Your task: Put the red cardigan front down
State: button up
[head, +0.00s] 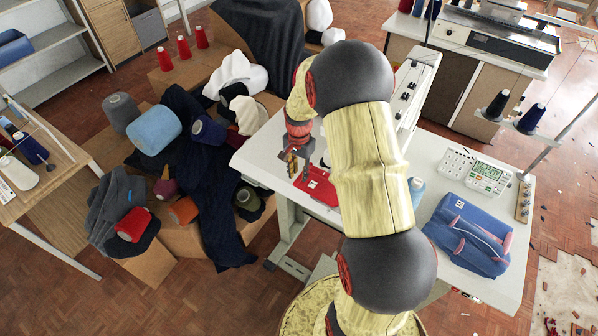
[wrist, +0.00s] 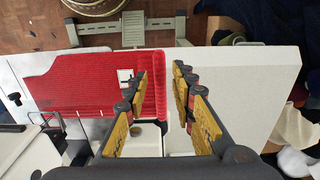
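The red cardigan front (head: 318,190) lies on the white worktable, partly hidden behind my arm in the head view. In the wrist view the red cardigan front (wrist: 85,82) spreads flat to the left, with a small white label near its right end and a thicker ribbed band along its right edge. My gripper (wrist: 160,72) is open, with yellow finger pads apart. The ribbed band shows between the fingers; I cannot tell whether they touch it. In the head view my gripper (head: 299,162) points down just behind the cloth.
Bare tabletop (wrist: 240,85) lies right of the cloth in the wrist view. Boxes with dark cloth and yarn cones (head: 155,130) stand left.

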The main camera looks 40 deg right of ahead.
jog(key=shift+f+b, duration=0.45)
jog(key=shift+f, duration=0.25)
dwell(1.0)
jog(key=shift+r, duration=0.1)
grip_shut()
jog(key=shift+r+p, duration=0.15)
jog(key=shift+p, duration=0.2)
dwell(0.4)
jog(key=s+a, duration=0.2)
jog(key=a, duration=0.3)
jog(key=shift+a+p, duration=0.35)
jog(key=shift+p, duration=0.05)
dwell(0.3)
jog(key=shift+a, duration=0.15)
